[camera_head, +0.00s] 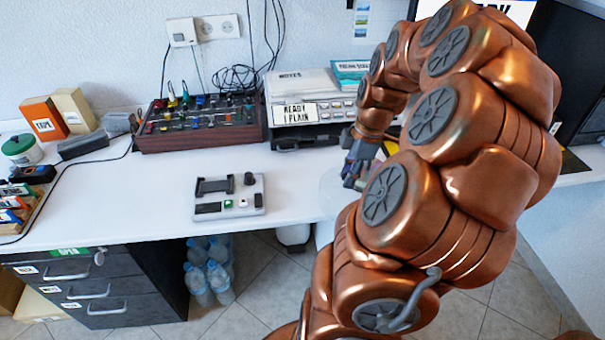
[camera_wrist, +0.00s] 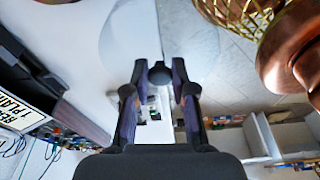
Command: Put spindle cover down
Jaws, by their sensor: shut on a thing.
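The spindle cover (camera_head: 334,185) is a clear, see-through shell, hard to make out, near the front edge of the white table (camera_head: 290,170) in the head view. In the wrist view the clear cover (camera_wrist: 190,40) has a dark round knob between my fingertips. My gripper (camera_wrist: 160,76) is shut on this knob. In the head view my gripper (camera_head: 354,174) is small and partly hidden by my copper arm. I cannot tell whether the cover's lower rim touches the table.
A grey device with a black knob (camera_head: 230,197) lies left of the cover. Bottles (camera_head: 210,270) stand on the floor below. Table between the device and back boxes is clear.

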